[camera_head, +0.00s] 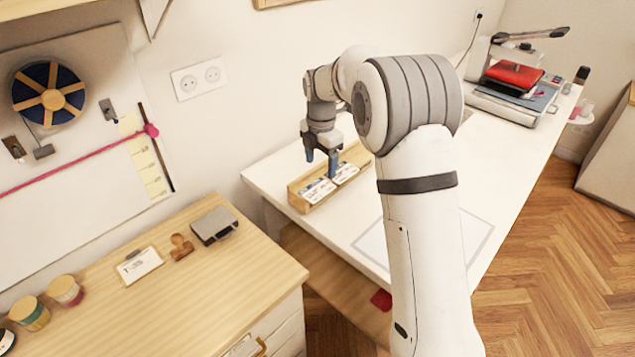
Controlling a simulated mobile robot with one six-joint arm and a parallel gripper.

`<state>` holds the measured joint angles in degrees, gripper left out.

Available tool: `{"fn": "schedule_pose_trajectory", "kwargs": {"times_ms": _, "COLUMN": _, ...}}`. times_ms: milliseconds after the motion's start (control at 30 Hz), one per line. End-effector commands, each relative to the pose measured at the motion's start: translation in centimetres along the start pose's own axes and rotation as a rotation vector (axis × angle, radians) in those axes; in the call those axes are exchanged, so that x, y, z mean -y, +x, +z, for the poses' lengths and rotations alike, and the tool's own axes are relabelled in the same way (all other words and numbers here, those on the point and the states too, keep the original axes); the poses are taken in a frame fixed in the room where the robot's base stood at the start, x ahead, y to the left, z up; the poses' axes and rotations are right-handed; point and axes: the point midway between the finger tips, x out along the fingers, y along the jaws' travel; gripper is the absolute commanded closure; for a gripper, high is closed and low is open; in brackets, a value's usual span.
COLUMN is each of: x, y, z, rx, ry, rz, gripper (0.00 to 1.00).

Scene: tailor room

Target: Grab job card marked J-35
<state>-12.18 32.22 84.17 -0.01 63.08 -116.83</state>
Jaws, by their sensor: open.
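My gripper (321,167) points down over a wooden tray (302,204) on the white table. Its dark fingers are apart and hold nothing that I can see. Two white cards lie in the tray, a nearer-left card (318,190) and a farther-right card (344,173). Their print is too small to read. The fingers are at or just above these cards; I cannot tell whether they touch. Another white card (139,265) lies on the wooden cabinet at left.
A stamp (181,247) and a grey metal box (214,226) sit by the cabinet card. Small jars (66,291) stand at the cabinet's left. A heat press (513,80) stands at the white table's far end. The white table's middle (480,180) is mostly clear.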

Motion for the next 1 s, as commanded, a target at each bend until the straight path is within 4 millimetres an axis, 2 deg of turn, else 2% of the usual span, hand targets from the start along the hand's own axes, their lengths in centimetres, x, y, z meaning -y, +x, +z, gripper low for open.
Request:
{"fn": "schedule_pose_trajectory", "kwargs": {"times_ms": 167, "x": -1.4, "y": 1.2, "z": 0.0, "rx": -0.006, "ry": -0.101, "rz": -0.009, "gripper": 0.31}}
{"fn": "schedule_pose_trajectory", "kwargs": {"times_ms": 467, "x": -1.5, "y": 4.6, "z": 0.0, "rx": -0.007, "ry": -0.107, "rz": -0.012, "gripper": 0.31}}
{"fn": "schedule_pose_trajectory", "kwargs": {"times_ms": 700, "x": -1.7, "y": 8.0, "z": 0.1, "rx": -0.006, "ry": -0.106, "rz": -0.010, "gripper": 0.31}}
{"fn": "schedule_pose_trajectory", "kwargs": {"times_ms": 1000, "x": -1.7, "y": 8.6, "z": 0.1, "rx": -0.004, "ry": -0.107, "rz": -0.008, "gripper": 0.31}}
